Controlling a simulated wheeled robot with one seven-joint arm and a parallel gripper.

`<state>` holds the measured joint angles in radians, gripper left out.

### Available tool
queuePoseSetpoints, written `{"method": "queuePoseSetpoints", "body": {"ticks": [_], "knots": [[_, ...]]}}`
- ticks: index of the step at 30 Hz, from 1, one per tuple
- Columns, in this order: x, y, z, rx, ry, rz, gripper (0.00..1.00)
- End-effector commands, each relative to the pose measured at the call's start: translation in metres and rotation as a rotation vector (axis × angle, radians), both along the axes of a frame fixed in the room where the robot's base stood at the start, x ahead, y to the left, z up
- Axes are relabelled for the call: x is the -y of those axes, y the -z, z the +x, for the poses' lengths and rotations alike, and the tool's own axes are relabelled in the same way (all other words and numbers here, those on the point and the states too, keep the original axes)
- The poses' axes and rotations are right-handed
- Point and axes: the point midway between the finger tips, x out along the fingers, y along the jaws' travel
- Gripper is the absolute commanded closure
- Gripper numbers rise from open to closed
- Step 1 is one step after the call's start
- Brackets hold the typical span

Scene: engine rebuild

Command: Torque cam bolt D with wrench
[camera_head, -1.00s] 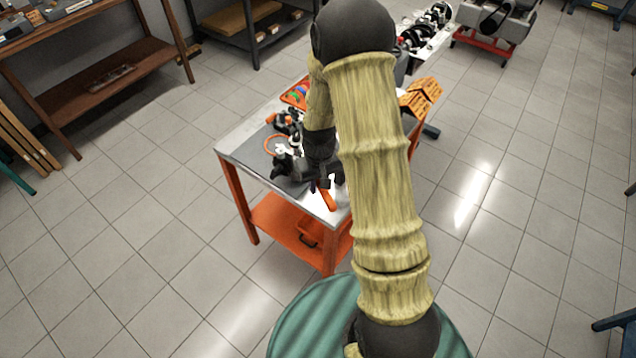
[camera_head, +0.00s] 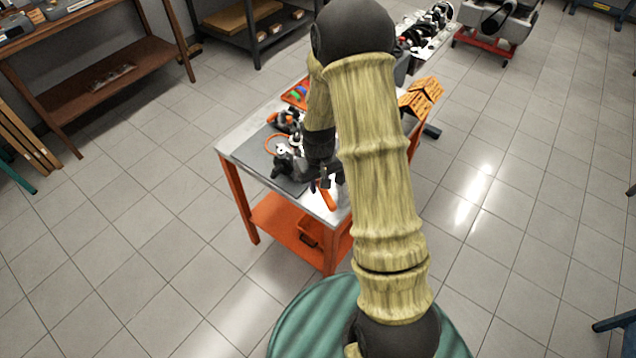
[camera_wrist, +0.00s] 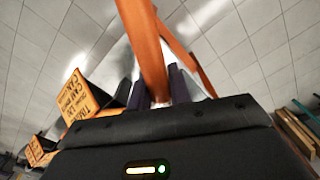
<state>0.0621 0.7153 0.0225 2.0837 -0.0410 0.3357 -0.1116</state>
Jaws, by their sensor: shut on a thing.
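My gripper (camera_wrist: 158,92) is shut on a long orange bar (camera_wrist: 146,45), which looks like the wrench's handle. The bar runs away from the fingers to the top of the wrist view. In the head view my gripper (camera_head: 325,182) is low over the front of the work table, with the orange handle (camera_head: 327,199) showing just below it. The wrench's working end cannot be made out. Dark and orange engine parts (camera_head: 284,163) stand on the table left of my gripper. Cam bolt D cannot be told apart; my arm hides part of the table.
The table (camera_head: 236,140) has a metal top, orange legs and a lower orange shelf (camera_head: 275,220). Orange labelled cartons (camera_head: 420,96) stand at its right; one shows in the wrist view (camera_wrist: 78,98). Shelving (camera_head: 110,85) stands far left.

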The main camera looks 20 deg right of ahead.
Motion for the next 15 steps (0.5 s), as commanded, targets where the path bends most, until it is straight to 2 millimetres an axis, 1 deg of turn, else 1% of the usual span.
{"method": "queuePoseSetpoints", "body": {"ticks": [15], "knots": [[0.001,0.0048,0.0004,0.001,0.002,0.0,1.0]]}}
